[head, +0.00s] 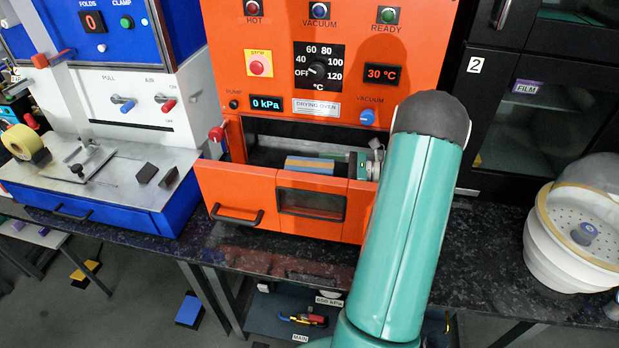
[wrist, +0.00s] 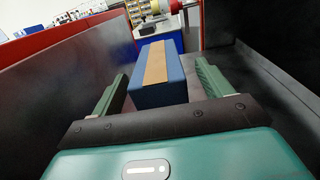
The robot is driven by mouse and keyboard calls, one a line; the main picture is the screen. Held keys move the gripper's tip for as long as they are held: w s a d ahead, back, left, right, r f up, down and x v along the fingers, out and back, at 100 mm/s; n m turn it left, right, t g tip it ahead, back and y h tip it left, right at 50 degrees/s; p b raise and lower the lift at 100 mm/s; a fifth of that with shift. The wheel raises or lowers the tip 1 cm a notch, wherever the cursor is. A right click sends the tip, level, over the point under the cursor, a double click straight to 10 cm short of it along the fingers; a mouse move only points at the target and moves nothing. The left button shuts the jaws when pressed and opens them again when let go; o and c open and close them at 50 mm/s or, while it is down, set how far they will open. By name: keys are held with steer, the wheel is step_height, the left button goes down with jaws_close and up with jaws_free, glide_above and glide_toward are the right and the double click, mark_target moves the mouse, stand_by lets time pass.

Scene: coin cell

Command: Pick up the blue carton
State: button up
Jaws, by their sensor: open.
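The blue carton (wrist: 172,93) has a tan strip along its top. My gripper is open, with one green finger on each side of the carton's near end. I cannot tell whether either finger touches it. In the head view the carton (head: 308,165) shows as a small blue and tan shape in the oven opening, partly hidden by the orange front.
The orange drying oven (head: 225,60) has its front drawer (head: 235,190) standing out below the opening. Dark oven walls (wrist: 275,80) close in on the right in the wrist view, and a red-edged panel (wrist: 60,75) on the left. A white tub (head: 565,245) stands at right.

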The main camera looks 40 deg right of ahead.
mark_target(315, 165)
steer(key=x, duration=0.3)
steer(key=shift+w+a+r, duration=0.15)
steer(key=shift+w+a, duration=0.05)
steer(key=shift+a, duration=0.05)
steer(key=c, duration=1.2)
